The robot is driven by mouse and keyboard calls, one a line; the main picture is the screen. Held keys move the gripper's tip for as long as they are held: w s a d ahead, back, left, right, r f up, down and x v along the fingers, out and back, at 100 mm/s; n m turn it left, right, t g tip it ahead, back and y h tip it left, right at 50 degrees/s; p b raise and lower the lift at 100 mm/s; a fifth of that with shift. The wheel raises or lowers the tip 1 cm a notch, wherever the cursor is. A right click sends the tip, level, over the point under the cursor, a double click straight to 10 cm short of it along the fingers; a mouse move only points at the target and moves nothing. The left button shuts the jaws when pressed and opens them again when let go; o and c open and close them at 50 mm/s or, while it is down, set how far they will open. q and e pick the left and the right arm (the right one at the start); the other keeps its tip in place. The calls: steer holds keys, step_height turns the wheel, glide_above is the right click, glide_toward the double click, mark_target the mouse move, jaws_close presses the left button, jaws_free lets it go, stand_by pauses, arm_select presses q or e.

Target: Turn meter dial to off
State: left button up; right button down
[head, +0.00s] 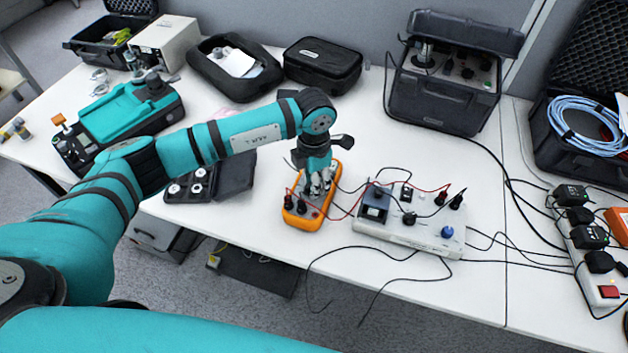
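The orange multimeter (301,220) lies on the white table near its front edge, with black and red leads plugged into its near end. My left gripper (318,190) points down over the middle of the meter, where the dial would be. The gripper hides the dial and most of the meter's face, so I cannot tell where the dial points or whether the fingers touch it. The finger gap is too small and covered to read. My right gripper is not in view.
A grey control box (415,231) with knobs stands right of the meter, joined by leads. A black tray (234,176) of round parts lies left. An open black case (447,84) stands behind. Loose cables (345,278) hang over the front edge.

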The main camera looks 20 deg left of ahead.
arm_select(q)
steer(key=o, duration=1.1)
steer(key=shift+r, duration=0.15)
step_height(320, 180, up, 12)
steer(key=shift+f, duration=0.1)
steer(key=shift+o, duration=0.2)
